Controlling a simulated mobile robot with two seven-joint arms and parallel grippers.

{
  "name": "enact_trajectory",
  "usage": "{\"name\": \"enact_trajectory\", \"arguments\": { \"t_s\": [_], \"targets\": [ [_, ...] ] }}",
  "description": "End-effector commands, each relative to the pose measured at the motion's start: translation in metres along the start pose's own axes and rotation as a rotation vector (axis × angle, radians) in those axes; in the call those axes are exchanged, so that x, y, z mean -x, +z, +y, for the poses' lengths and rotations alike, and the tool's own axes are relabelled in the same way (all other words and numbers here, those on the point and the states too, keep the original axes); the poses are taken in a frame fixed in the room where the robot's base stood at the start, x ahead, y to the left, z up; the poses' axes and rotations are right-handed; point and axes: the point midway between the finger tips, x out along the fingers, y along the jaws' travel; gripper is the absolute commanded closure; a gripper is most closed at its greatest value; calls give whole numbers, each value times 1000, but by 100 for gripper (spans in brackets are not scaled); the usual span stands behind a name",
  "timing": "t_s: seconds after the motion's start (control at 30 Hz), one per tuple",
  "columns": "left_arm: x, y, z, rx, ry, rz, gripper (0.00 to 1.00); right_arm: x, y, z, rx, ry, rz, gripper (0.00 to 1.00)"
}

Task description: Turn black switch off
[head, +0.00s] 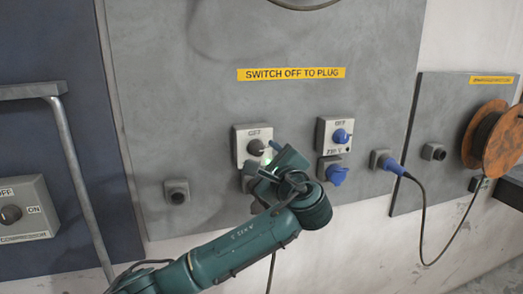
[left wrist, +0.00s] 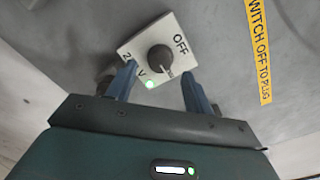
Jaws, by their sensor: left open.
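The black switch (head: 256,147) is a round knob on a light grey box with an OFF label above it. It also shows in the left wrist view (left wrist: 160,57), where its white mark points away from the OFF label and a green light beside it is lit. My left gripper (head: 272,163) is in front of the box, at its lower right in the head view. In the left wrist view its two blue fingers (left wrist: 158,73) are apart, one on each side of the knob, with nothing held. I cannot tell whether they touch the box. My right gripper is out of view.
A blue switch (head: 340,136) sits to the right, above a blue socket (head: 337,175). A blue plug with a cable (head: 391,165) is farther right. A yellow sign (head: 291,74) is above. A compressor switch box (head: 25,210) and a bent pipe (head: 80,190) are at left.

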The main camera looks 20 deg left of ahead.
Motion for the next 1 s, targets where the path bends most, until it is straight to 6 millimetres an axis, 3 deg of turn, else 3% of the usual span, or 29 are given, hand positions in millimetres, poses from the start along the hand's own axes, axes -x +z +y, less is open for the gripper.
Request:
{"name": "enact_trajectory", "arguments": {
  "t_s": [0.23,0.57,1.0],
  "targets": [
    [-28,1,0,0,0,0,48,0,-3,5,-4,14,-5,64],
    [-32,0,0,1,0,1,48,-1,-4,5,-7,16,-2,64],
    [-32,0,0,1,0,1,82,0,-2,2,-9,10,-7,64]
  ]
}}
